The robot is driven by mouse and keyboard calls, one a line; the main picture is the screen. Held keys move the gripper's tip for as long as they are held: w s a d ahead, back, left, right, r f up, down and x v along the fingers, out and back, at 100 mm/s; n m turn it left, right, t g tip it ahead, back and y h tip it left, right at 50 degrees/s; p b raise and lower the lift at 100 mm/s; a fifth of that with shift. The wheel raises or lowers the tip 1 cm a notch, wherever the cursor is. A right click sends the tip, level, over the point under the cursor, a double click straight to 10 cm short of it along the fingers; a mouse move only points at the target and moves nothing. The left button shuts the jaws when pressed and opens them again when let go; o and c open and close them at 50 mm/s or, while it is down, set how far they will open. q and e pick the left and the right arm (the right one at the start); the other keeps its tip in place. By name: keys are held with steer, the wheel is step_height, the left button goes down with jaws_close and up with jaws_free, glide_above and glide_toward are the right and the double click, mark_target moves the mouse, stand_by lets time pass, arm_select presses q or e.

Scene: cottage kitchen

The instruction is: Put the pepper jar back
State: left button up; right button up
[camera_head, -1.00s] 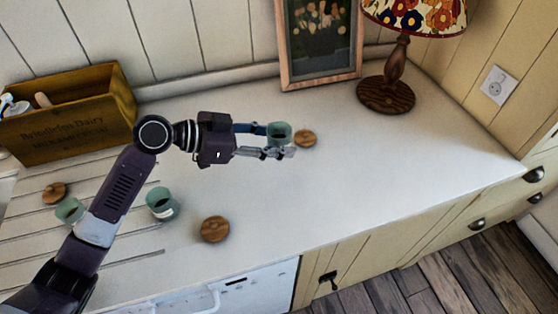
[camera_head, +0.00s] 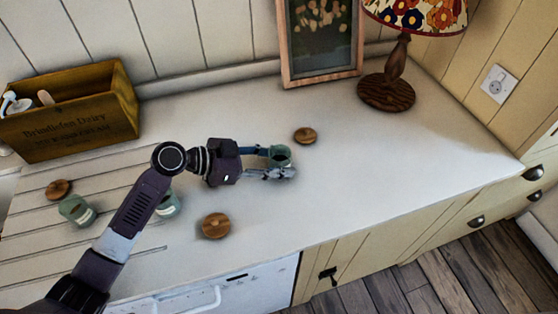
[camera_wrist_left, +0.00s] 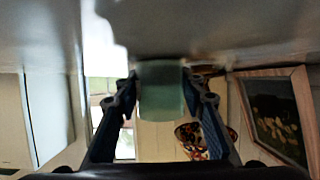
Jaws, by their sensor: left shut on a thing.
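My left gripper (camera_head: 273,163) is shut on a small green jar (camera_head: 281,153). The jar is over the middle of the white counter; I cannot tell whether its base touches it. In the left wrist view the green jar (camera_wrist_left: 161,88) sits between the two fingers. No label is readable on it, so I cannot confirm it is the pepper jar. Two similar open green jars stand to the left, one at the far left (camera_head: 77,209) and one partly hidden behind my arm (camera_head: 168,204). My right gripper is not in view.
Round wooden lids lie at the back (camera_head: 305,135), at the front (camera_head: 216,225) and at the left (camera_head: 59,189). A wooden crate (camera_head: 70,120), a picture frame (camera_head: 288,50) and a lamp (camera_head: 388,92) stand along the back. The counter's right side is clear.

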arm_select(q)
steer(key=o, duration=1.2)
steer(key=shift+r+p, duration=0.25)
steer(key=shift+p, duration=0.1)
steer(key=b+v, duration=0.2)
steer(key=v, duration=0.4)
steer(key=shift+s+a, duration=0.1)
steer(key=shift+a, duration=0.25)
steer(key=shift+s+a+r+b, duration=0.15)
steer(key=shift+a+r+b, duration=0.05)
steer(key=shift+a+b, duration=0.1)
